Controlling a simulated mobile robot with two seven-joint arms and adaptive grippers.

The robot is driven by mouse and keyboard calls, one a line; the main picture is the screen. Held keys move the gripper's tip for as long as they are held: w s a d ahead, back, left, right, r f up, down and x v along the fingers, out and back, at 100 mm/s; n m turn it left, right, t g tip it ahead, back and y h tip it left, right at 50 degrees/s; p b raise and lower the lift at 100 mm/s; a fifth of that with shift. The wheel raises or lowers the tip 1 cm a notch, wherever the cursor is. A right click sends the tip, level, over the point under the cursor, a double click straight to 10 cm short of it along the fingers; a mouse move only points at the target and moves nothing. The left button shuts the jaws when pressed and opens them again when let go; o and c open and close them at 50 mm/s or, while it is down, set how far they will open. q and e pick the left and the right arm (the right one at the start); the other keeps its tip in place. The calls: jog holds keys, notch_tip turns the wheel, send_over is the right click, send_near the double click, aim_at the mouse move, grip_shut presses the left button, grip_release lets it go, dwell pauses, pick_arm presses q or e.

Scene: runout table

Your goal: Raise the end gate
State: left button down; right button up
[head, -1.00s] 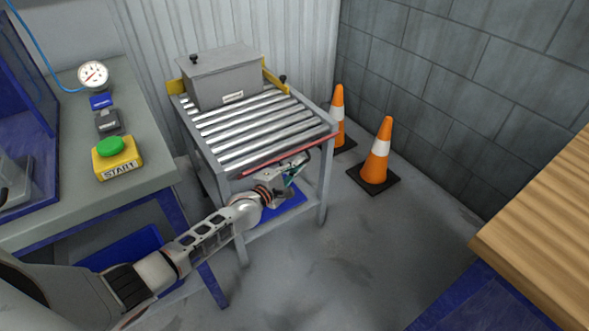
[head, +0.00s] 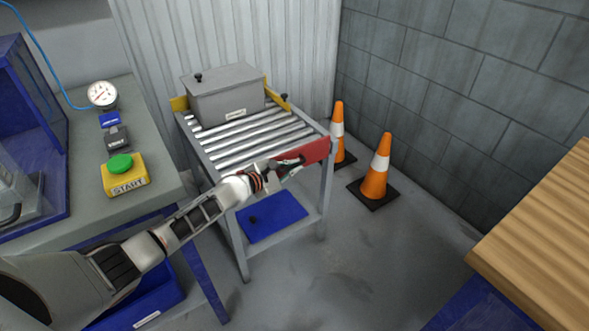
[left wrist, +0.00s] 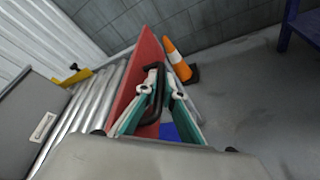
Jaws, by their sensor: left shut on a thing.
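The end gate (head: 316,152) is a red plate standing upright across the near end of the roller table (head: 236,160), its face above the roller level. It also shows in the left wrist view (left wrist: 146,58), with a dark handle (left wrist: 157,92) on its outer face. My left gripper (head: 291,165) is at the gate's front face, shut on the handle; its teal-and-white fingers (left wrist: 162,98) lie on both sides of the handle in the left wrist view. The gripper and arm hide the gate's left part in the head view. My right gripper is not in view.
A grey lidded box (head: 228,94) sits at the far end of the rollers. A bench with a green START button (head: 121,163) and a gauge (head: 102,94) stands left. Two orange cones (head: 376,168) stand right of the table. A wooden top (head: 545,225) is at right.

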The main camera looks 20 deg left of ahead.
pick_arm(q)
jog(key=shift+a, duration=0.15)
dwell(0.3)
jog(key=c, duration=2.4)
grip_release()
jog(key=shift+w, duration=0.1)
jog(key=shift+c, duration=0.2)
jog(key=shift+s+r, duration=0.1)
jog(key=shift+s, duration=0.25)
jog(key=v, duration=0.7)
